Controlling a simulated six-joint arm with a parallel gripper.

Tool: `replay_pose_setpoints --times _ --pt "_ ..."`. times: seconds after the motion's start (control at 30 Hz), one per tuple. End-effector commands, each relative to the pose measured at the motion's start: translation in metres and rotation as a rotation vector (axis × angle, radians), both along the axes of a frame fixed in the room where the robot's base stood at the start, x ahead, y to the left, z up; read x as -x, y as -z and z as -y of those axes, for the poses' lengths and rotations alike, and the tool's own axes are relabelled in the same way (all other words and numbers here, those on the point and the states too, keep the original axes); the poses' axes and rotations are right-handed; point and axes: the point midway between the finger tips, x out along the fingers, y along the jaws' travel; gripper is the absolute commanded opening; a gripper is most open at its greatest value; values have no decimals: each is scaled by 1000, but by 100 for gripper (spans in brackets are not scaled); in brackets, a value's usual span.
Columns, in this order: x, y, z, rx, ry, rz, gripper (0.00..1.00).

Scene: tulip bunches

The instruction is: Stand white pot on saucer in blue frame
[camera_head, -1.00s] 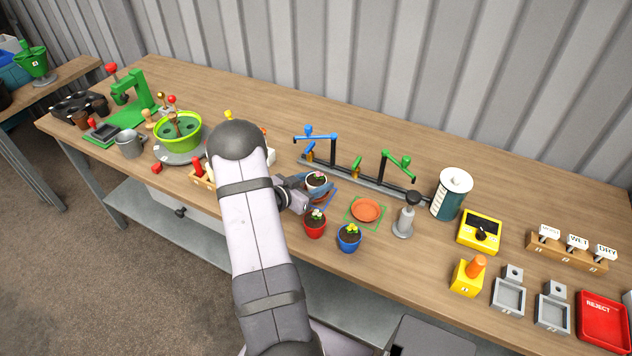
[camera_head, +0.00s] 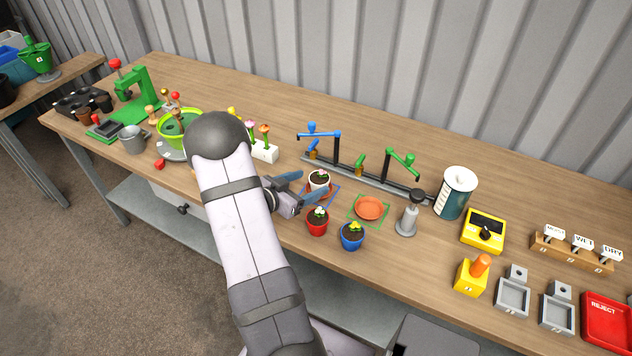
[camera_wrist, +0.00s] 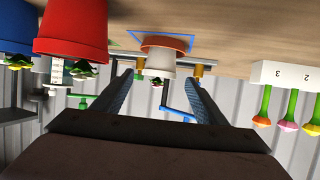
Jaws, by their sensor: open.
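The white pot (camera_head: 320,183), with a small pink flower in dark soil, stands upright inside the blue frame (camera_head: 336,200). In the wrist view, which is upside down, the white pot (camera_wrist: 159,62) rests on a terracotta saucer (camera_wrist: 168,43) within the blue frame (camera_wrist: 133,38). My gripper (camera_head: 306,184) is open just left of the pot in the head view. In the wrist view its two fingers (camera_wrist: 160,80) are spread wide, with the pot beyond and between their tips, apparently untouched. Part of the saucer and frame is hidden by the pot and a finger in the head view.
A red pot (camera_head: 317,227) and a blue pot (camera_head: 352,241) stand close in front. An empty saucer (camera_head: 369,208) lies in a green frame (camera_head: 386,213) to the right. A rail with blue and green arms (camera_head: 362,176) stands behind. A white flower block (camera_head: 265,152) is behind my gripper.

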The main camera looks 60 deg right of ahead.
Motion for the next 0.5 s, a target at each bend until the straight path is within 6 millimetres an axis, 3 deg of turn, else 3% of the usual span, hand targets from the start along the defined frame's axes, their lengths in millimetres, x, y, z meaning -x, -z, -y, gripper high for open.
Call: replay_pose_setpoints --times 0.23,0.5 --pt "-10 -16 -38 1 -3 1 66" --pt "-14 -24 -57 0 0 0 66"
